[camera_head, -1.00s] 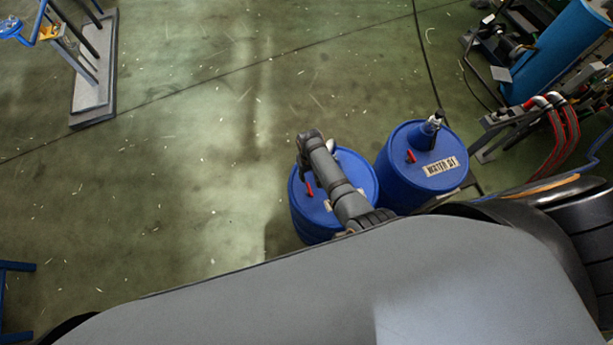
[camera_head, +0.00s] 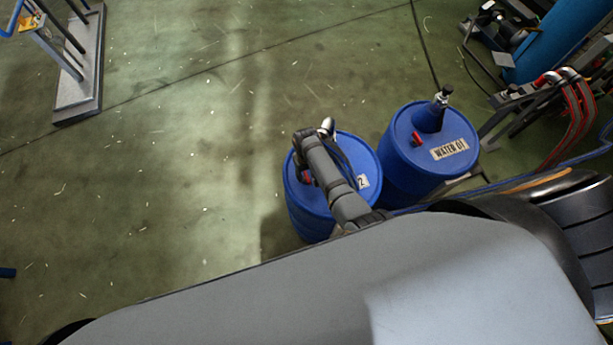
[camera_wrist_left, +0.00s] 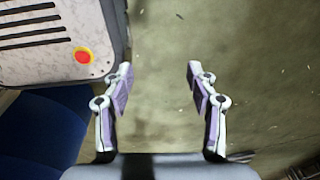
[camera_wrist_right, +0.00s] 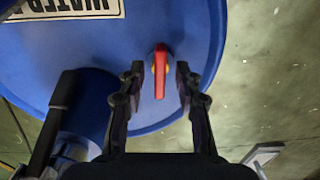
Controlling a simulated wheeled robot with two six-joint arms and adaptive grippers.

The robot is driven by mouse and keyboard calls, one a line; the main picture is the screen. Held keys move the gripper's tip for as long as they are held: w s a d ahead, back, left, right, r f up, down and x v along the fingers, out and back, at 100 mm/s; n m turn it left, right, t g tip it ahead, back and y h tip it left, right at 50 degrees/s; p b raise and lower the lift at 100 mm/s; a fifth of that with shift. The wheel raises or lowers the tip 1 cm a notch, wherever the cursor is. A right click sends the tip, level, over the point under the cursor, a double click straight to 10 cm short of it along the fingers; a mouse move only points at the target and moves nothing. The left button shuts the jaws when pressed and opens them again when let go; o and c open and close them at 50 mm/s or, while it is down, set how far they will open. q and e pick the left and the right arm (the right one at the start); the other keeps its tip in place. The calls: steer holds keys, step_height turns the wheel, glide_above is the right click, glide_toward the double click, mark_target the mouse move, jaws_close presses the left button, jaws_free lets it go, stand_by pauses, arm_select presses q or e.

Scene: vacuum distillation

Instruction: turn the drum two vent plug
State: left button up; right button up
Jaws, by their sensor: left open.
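Drum two (camera_head: 300,205) is the left blue drum in the head view, with a "2" showing on its label (camera_head: 362,181). My right arm crosses over it and hides part of its top. Its red vent plug (camera_head: 306,176) shows just beside my right gripper (camera_head: 304,167). In the right wrist view, the red plug handle (camera_wrist_right: 160,78) lies between the fingertips of my right gripper (camera_wrist_right: 157,70). Those fingers are open, with a gap on each side of the handle. My left gripper (camera_wrist_left: 160,72) is open and empty over bare floor, seen only in its wrist view.
A second blue drum (camera_head: 400,165), labelled "WATER 01", stands close on the right with its own red plug (camera_head: 417,138) and a neck fitting (camera_head: 440,100). A pale fitting (camera_head: 327,127) rises from drum two. Open green floor (camera_head: 170,190) lies to the left.

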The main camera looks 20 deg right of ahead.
steer(key=shift+r, duration=0.1)
steer(key=c, duration=0.6)
jaws_close()
arm_select(q)
steer(key=shift+w+r, duration=0.1)
steer(key=shift+w, duration=0.6)
steer(key=shift+r, duration=0.15)
